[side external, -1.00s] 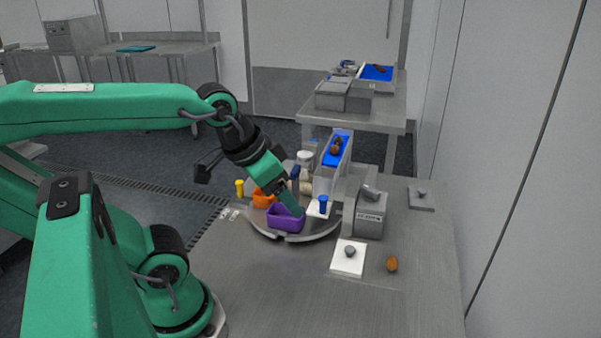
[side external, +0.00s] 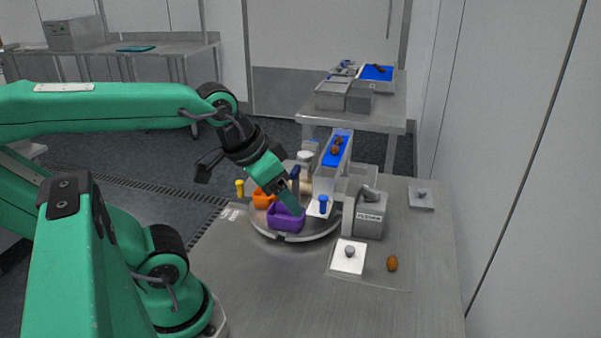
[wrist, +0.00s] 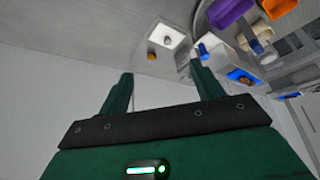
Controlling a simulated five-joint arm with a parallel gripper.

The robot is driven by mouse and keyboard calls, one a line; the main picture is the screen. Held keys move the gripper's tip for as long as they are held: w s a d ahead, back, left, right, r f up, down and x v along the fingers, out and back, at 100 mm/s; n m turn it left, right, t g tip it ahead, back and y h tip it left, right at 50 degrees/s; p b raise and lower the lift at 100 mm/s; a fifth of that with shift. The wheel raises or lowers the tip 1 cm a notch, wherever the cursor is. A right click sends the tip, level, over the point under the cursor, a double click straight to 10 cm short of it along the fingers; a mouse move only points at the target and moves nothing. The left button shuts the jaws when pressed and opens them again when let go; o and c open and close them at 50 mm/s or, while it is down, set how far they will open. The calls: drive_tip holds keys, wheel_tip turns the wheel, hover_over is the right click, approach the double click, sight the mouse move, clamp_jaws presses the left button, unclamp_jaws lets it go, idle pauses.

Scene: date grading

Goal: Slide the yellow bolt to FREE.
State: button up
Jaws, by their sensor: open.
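The yellow bolt (side external: 239,188) stands upright at the left of the turntable, near the table's far left edge. Two small white labels (side external: 230,214) lie in front of it; their lettering is too small to read. My gripper (side external: 297,205) points down over the turntable at the purple bin, to the right of the bolt and apart from it. In the wrist view my gripper (wrist: 162,85) has its two green fingers spread, with nothing between them. The yellow bolt does not show in the wrist view.
The turntable (side external: 262,231) carries a purple bin (side external: 287,217) and an orange bin (side external: 264,199). A blue chute (side external: 338,150) with dates and a blue knob (side external: 323,204) stand to the right. A grey block (side external: 370,215), white pad (side external: 348,262) and loose date (side external: 392,263) lie farther right.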

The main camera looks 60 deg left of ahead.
drive_tip(key=shift+w+a, duration=0.15)
drive_tip(key=c, duration=0.5)
drive_tip(key=n+g, duration=0.5)
drive_tip(key=n, duration=0.7)
hover_over(239, 182)
drive_tip(key=f, duration=0.8)
drive_tip(key=d+f, duration=0.1)
drive_tip(key=f, duration=0.3)
drive_tip(key=shift+w+f, duration=0.15)
drive_tip(key=shift+w, duration=0.05)
drive_tip(key=shift+s+a+f+g, duration=0.25)
drive_tip(key=shift+a+f+g, duration=0.05)
drive_tip(key=shift+a, duration=0.15)
drive_tip(key=shift+f, duration=0.1)
drive_tip(key=shift+f, duration=3.8)
